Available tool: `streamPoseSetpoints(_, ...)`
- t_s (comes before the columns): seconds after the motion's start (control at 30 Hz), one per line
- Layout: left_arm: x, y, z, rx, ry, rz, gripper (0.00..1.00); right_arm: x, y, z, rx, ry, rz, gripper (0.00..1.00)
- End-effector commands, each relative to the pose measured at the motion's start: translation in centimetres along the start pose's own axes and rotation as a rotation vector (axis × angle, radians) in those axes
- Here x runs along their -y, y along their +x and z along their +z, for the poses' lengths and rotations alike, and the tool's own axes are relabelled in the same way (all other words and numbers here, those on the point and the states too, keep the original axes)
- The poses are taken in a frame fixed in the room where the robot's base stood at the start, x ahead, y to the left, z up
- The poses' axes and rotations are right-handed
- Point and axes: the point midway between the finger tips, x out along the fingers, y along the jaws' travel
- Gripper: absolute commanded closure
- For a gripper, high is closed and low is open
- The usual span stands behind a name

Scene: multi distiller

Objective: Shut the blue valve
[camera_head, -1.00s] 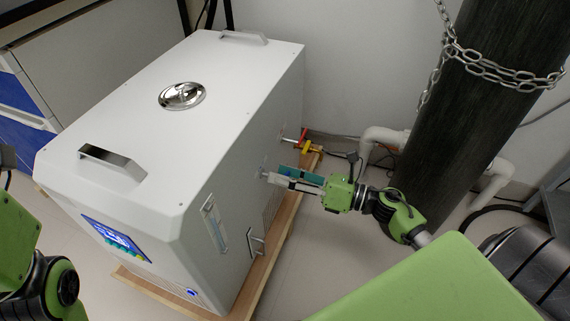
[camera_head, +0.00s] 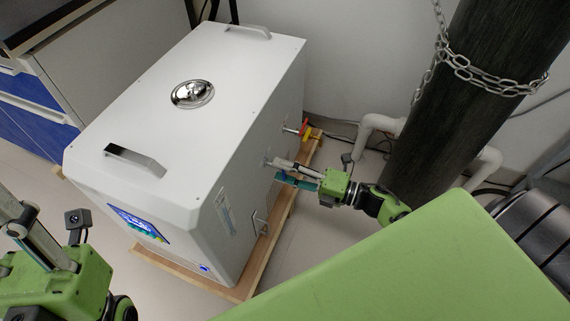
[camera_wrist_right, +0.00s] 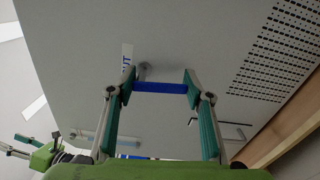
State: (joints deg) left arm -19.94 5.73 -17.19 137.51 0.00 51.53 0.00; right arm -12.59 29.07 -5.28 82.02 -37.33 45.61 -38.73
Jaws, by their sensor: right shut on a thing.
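The blue valve's bar handle (camera_wrist_right: 160,87) lies crosswise between the two fingertips of my right gripper (camera_wrist_right: 160,86) in the right wrist view. The fingers are shut on the handle's two ends. A grey stem (camera_wrist_right: 144,70) shows behind it, on the white machine's side. In the head view my right gripper (camera_head: 276,170) is at the machine's right side, and the blue handle is hard to make out there. My left gripper (camera_head: 30,220) is at the lower left, away from the valve. In the wrist view its fingers (camera_wrist_right: 14,146) look apart and empty.
The white distiller (camera_head: 185,145) stands on a wooden base (camera_head: 245,285). A red and yellow valve (camera_head: 307,131) is just beyond my right gripper. A dark pillar with a chain (camera_head: 450,100) and white pipes (camera_head: 375,125) stand to the right.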

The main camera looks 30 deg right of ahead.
Motion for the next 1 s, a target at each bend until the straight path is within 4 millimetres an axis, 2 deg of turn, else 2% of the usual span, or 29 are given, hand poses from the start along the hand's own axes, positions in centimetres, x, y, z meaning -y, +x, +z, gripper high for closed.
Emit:
streamPoseSetpoints(0.3, -0.02, 0.97, -0.20, 0.002, 0.000, -0.001, 0.60, 0.01, -0.03, -0.27, 0.000, 0.112, -0.001, 0.75)
streamPoseSetpoints(0.83, -0.04, 1.02, -0.19, 0.003, -0.001, 0.000, 0.60, 0.12, -0.05, -0.32, 0.001, 0.133, -0.002, 0.75)
streamPoseSetpoints(0.87, -0.04, 1.02, -0.19, 0.003, -0.001, 0.000, 0.60, 0.12, -0.05, -0.33, 0.001, 0.133, -0.002, 0.46)
streamPoseSetpoints(0.9, -0.04, 1.02, -0.19, 0.003, -0.001, 0.000, 0.60, 0.12, -0.05, -0.33, 0.001, 0.133, -0.001, 0.35)
streamPoseSetpoints(1.0, -0.04, 1.02, -0.19, 0.003, -0.001, 0.000, 0.60, 0.10, -0.04, -0.33, 0.001, 0.131, -0.001, 0.35)
